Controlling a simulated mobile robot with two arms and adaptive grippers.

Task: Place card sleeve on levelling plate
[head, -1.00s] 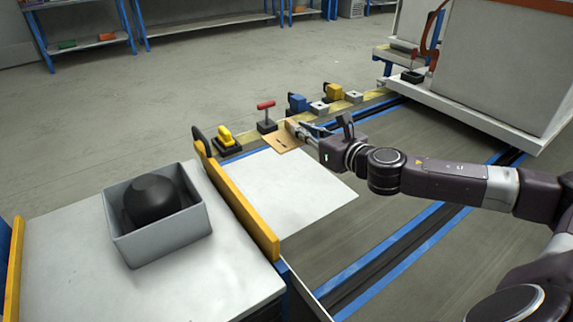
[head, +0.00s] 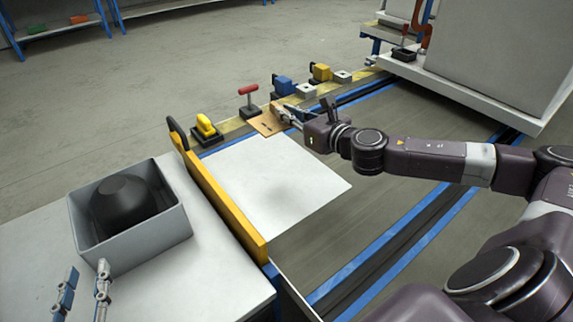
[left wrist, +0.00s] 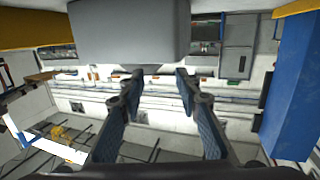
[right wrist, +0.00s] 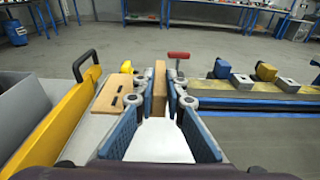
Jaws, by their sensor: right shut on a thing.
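A tan card piece (head: 267,124) with a dark mark, seemingly the card sleeve, is at the far edge of a flat white plate (head: 275,195), likely the levelling plate. My right gripper (head: 284,112) is shut on the tan piece. In the right wrist view, tan card (right wrist: 159,82) shows between the fingers, and a flat tan panel (right wrist: 113,95) lies left of them. I cannot tell whether the card touches the plate. My left gripper (head: 87,272) is open and empty over the grey table at lower left; the left wrist view shows its fingers (left wrist: 160,85) apart.
A grey box (head: 135,250) with a black rounded thing (head: 122,205) stands on the left table. A yellow rail (head: 222,205) edges that table. A red-handled tool (head: 248,100), a yellow block (head: 205,125) and blue block (head: 284,86) line the far strip. A white cabinet (head: 500,60) stands far right.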

